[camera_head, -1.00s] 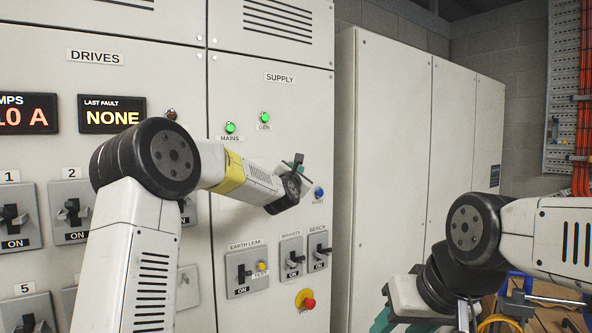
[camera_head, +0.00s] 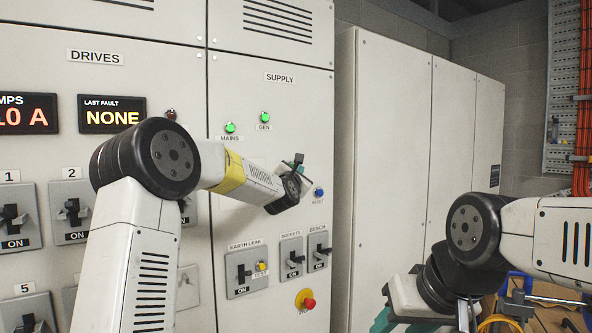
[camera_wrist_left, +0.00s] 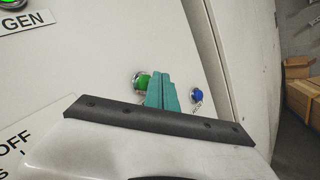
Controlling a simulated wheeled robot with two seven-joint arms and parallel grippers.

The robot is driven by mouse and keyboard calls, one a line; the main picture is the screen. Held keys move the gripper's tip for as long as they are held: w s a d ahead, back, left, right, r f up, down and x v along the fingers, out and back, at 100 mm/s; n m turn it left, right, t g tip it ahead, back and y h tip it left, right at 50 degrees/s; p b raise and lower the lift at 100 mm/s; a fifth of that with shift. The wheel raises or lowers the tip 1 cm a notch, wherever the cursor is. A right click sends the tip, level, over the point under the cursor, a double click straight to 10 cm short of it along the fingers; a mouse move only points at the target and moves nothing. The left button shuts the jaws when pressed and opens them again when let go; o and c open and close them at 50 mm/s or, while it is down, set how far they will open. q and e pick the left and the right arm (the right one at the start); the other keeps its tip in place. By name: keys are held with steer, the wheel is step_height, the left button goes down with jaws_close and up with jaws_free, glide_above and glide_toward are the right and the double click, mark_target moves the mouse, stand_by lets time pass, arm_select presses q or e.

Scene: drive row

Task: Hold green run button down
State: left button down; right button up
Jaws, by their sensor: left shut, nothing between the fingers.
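The green run button (camera_wrist_left: 141,80) shows in the left wrist view, set in a metal ring on the pale cabinet front. My left gripper (camera_wrist_left: 162,76) is shut and empty, its teal fingertips overlapping the button's right side. I cannot tell whether they touch it. A blue button (camera_wrist_left: 197,95) is just right of the fingers; it also shows in the head view (camera_head: 319,193). My right gripper is at the bottom edge, teal fingers cut off (camera_head: 386,321).
Lit green MAINS (camera_head: 230,128) and GEN (camera_head: 265,117) lamps sit above my left wrist. Below are the earth leak switch (camera_head: 244,273), two smaller switches and a red emergency button (camera_head: 308,303) on yellow. Plain cabinets (camera_head: 395,150) stand to the right.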

arm_select(q)
steer(key=shift+w+a, duration=0.1)
stand_by(0.6)
steer(key=shift+w+a, duration=0.15)
steer(key=shift+w, duration=0.1)
steer(key=shift+w+a, duration=0.3)
steer(key=shift+w, duration=0.1)
stand_by(1.1)
steer(key=shift+s+d, duration=0.5)
steer(key=shift+s, duration=0.25)
steer(key=shift+s+d, duration=0.75)
steer(key=shift+s, duration=0.3)
steer(key=shift+s+d, duration=0.75)
steer(key=shift+s, duration=0.25)
